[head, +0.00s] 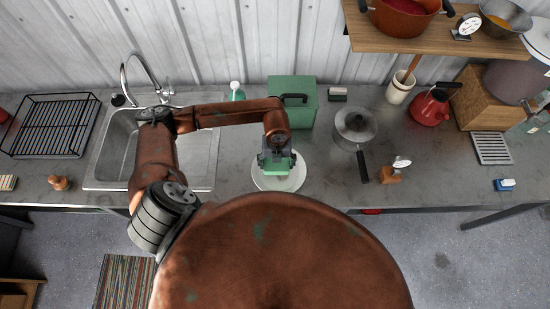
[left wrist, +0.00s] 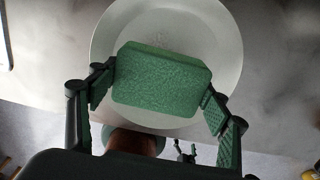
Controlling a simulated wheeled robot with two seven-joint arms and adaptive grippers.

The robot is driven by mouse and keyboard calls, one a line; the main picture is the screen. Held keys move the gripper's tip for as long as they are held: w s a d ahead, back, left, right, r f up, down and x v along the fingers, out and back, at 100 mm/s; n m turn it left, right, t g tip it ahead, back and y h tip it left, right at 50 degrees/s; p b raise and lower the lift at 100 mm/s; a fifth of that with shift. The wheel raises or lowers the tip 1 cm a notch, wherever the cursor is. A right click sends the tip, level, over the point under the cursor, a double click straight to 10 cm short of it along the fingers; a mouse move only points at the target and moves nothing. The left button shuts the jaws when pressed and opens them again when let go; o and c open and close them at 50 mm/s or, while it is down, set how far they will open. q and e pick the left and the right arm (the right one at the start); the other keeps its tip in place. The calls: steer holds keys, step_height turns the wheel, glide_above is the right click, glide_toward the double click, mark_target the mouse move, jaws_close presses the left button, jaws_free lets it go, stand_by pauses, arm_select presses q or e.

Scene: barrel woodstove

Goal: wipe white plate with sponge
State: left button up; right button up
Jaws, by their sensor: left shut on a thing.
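A white plate (head: 263,183) lies on the metal counter near its front edge, below my left gripper. My left gripper (head: 277,166) points down over the plate and is shut on a green sponge (head: 279,170). In the left wrist view the green sponge (left wrist: 162,80) sits between the two fingers of the gripper (left wrist: 160,95), with the white plate (left wrist: 222,40) behind it. I cannot tell whether the sponge touches the plate. My right gripper is not in view.
A sink (head: 205,150) is to the left, with a black dish rack (head: 45,125) beyond it. A green box (head: 292,100) stands behind the plate. Bare counter lies around the plate.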

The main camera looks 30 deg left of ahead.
arm_select(q)
steer(key=shift+r+p, duration=1.05)
steer(key=shift+r, duration=1.1)
